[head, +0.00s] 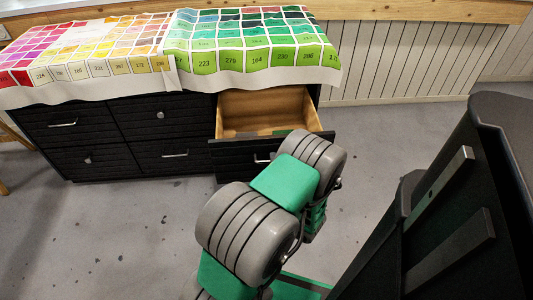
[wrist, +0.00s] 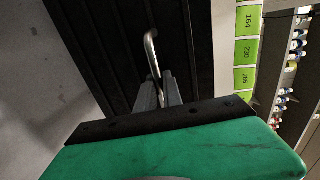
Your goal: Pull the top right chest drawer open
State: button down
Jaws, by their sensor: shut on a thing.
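The black chest (head: 95,125) stands against the wall. Its top right drawer (head: 228,148) is pulled well out, showing a bare wooden inside (head: 258,108). The drawer's metal handle (head: 262,157) shows partly on its front, beside my arm. In the wrist view the curved metal handle (wrist: 151,50) runs down between the fingers of my gripper (wrist: 158,84), in front of the black drawer front (wrist: 105,45). The fingers are shut on the handle. In the head view my arm hides the fingers and the right part of the drawer front.
A cloth of numbered colour squares (head: 245,50) covers the chest top and hangs over its front edge. The other drawers (head: 160,118) are shut. The grey floor (head: 130,225) in front is clear. In the wrist view, a shelf of small bottles (wrist: 292,55) shows at the right.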

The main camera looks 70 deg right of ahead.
jog(key=shift+v, duration=0.8)
jog(key=shift+f, duration=0.15)
jog(key=c, duration=1.5)
grip_release()
jog(key=shift+p+v, duration=0.6)
jog(key=shift+v, duration=3.35)
